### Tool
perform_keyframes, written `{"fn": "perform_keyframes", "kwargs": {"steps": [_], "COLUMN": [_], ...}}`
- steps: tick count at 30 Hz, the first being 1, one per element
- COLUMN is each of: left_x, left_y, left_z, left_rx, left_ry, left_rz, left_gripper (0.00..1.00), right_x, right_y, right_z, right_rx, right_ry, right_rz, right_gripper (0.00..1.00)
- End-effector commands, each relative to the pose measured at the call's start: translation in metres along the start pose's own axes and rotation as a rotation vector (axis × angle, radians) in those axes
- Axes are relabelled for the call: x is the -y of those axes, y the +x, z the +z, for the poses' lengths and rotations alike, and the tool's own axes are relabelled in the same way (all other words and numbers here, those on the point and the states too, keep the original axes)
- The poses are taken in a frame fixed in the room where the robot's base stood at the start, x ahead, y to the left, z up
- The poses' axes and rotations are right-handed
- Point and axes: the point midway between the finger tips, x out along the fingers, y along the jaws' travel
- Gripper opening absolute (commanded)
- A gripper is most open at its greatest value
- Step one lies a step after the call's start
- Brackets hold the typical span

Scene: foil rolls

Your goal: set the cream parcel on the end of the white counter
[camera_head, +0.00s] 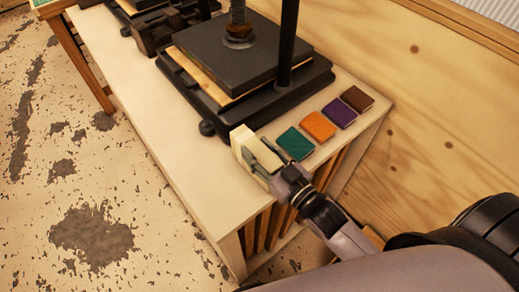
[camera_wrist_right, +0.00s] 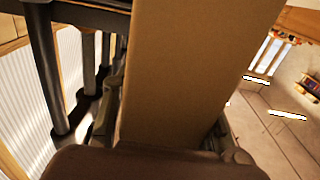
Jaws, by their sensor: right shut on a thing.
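The cream parcel (camera_head: 242,142) is in my right gripper (camera_head: 264,157), near the near end of the white counter (camera_head: 195,170). The gripper is shut on it, with a finger along its side. In the right wrist view the parcel (camera_wrist_right: 195,70) fills the middle as a tan block between the fingers. It appears upright over the counter, just left of the green square. I cannot tell whether its underside touches the top. My left gripper is not in view.
A black screw press (camera_head: 225,55) stands behind the parcel. Green (camera_head: 296,143), orange (camera_head: 318,126), purple (camera_head: 339,112) and brown (camera_head: 357,98) squares lie in a row on the right. The counter's front left strip is clear. A wooden wall (camera_head: 430,100) borders the right.

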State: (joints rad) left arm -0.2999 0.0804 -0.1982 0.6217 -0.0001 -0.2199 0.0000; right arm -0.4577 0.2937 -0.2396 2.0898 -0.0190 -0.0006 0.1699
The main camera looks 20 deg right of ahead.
Motion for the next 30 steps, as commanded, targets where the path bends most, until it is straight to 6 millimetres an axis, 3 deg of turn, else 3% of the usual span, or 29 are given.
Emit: {"fn": "perform_keyframes", "kwargs": {"steps": [14, 15, 25, 30], "left_x": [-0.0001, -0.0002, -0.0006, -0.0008], "left_y": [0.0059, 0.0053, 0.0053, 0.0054], "left_z": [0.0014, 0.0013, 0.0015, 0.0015], "left_rx": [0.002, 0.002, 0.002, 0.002], "left_ry": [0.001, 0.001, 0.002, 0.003], "left_rz": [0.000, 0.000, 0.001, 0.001], "left_gripper": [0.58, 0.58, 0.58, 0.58], "right_x": [0.0001, 0.0001, 0.0001, 0.0001], "right_y": [0.0005, 0.0005, 0.0002, 0.0001], "right_z": [0.0077, 0.0070, 0.0084, 0.0088], "right_rx": [-0.006, -0.006, -0.002, -0.001], "right_ry": [0.000, 0.000, 0.000, 0.000], "right_rz": [0.000, 0.000, 0.000, 0.000], "right_gripper": [0.00, 0.41, 0.63, 0.63]}}
